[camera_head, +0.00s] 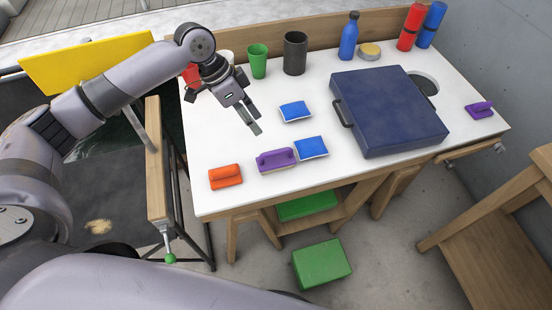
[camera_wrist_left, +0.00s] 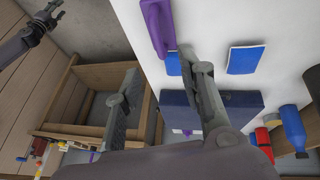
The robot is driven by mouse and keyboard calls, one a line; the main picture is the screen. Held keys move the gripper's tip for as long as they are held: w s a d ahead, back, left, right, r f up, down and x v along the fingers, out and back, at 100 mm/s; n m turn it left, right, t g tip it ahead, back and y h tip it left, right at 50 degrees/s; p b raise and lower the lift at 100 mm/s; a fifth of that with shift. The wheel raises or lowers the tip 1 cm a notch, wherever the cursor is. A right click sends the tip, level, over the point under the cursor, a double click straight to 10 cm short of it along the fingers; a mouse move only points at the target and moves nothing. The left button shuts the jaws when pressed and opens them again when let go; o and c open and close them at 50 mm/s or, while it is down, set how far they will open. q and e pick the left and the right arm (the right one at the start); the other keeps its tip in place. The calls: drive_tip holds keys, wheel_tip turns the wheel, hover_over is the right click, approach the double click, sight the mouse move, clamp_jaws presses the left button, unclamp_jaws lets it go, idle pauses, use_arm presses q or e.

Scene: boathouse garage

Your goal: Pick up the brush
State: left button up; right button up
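Several block-shaped tools with a raised handle lie on the white table (camera_head: 330,85): an orange one (camera_head: 226,177) at the front left corner, a purple one (camera_head: 276,160) right of it, and another purple one (camera_head: 479,110) at the far right. I cannot tell for sure which is the brush. My left gripper (camera_head: 256,124) is over the table's left part, behind the nearer purple tool, its fingers apart and empty. In the left wrist view a purple tool (camera_wrist_left: 158,25) lies ahead of the fingers. My right gripper (camera_wrist_left: 44,20) is small there; its finger state is unclear.
Two blue-topped sponges (camera_head: 295,111) lie near the purple tool. A large dark blue case (camera_head: 385,105) fills the table's right middle. Cups (camera_head: 257,61) and bottles (camera_head: 349,37) stand along the back. A wooden stool (camera_head: 500,225) stands right; a green box (camera_head: 321,263) lies on the floor.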

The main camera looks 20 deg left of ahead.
use_arm(q)
approach(276, 158)
drive_tip(key=shift+d+r+p, duration=0.25)
drive_tip(key=shift+d+p, duration=0.1)
drive_tip(key=shift+d, duration=0.3)
drive_tip(key=shift+d+f+p, duration=0.3)
drive_tip(key=shift+f, duration=0.25)
drive_tip(key=x, duration=0.4)
drive_tip(key=shift+s+f+p, duration=0.1)
drive_tip(key=shift+s+p, duration=0.05)
drive_tip(key=shift+p, duration=0.25)
clamp_jaws()
